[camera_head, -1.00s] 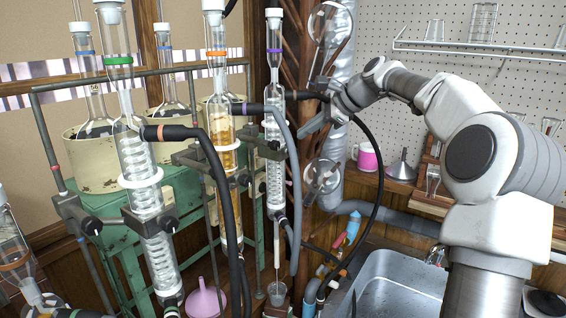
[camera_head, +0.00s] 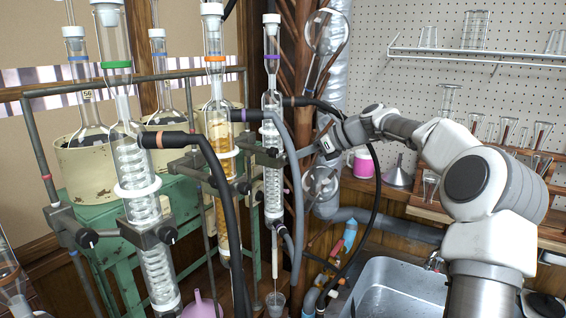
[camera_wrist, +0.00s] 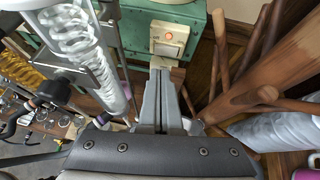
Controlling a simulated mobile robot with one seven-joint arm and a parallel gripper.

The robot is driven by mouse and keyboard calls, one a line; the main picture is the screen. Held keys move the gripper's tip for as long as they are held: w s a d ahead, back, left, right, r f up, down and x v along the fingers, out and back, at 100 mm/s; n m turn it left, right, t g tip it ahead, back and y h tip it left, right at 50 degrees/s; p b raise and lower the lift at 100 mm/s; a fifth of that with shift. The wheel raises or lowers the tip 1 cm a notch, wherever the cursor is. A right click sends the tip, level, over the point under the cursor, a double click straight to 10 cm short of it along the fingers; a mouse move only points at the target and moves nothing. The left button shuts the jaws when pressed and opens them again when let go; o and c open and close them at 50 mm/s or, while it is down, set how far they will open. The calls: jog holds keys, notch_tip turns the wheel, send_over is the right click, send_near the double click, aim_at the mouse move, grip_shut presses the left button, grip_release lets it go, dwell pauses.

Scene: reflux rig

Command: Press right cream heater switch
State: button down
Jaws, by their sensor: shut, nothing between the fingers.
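The cream heater switch (camera_wrist: 167,48) shows in the wrist view as a cream box with a small orange-red round spot, mounted on green metal. My gripper (camera_wrist: 160,74) is shut and empty, its fingers pointing at the box from just below it in the picture. A small gap seems to lie between fingertips and box; contact cannot be told. In the head view my gripper (camera_head: 312,150) reaches left behind the black hose, beside the purple-banded condenser (camera_head: 272,150). Its fingertips and the switch are hidden there.
The coiled glass condenser (camera_wrist: 75,40) stands close left of my fingers. Brown wooden branches (camera_wrist: 262,75) crowd the right. Hoses (camera_head: 375,200) hang near my wrist. A green stand (camera_head: 95,225) carries cream heating mantles (camera_head: 80,165). A metal sink (camera_head: 395,290) lies below my arm.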

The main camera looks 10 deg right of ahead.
aim_at(258, 172)
jog(key=x, duration=0.9)
jog(key=shift+b, duration=0.3)
jog(key=shift+s, duration=0.1)
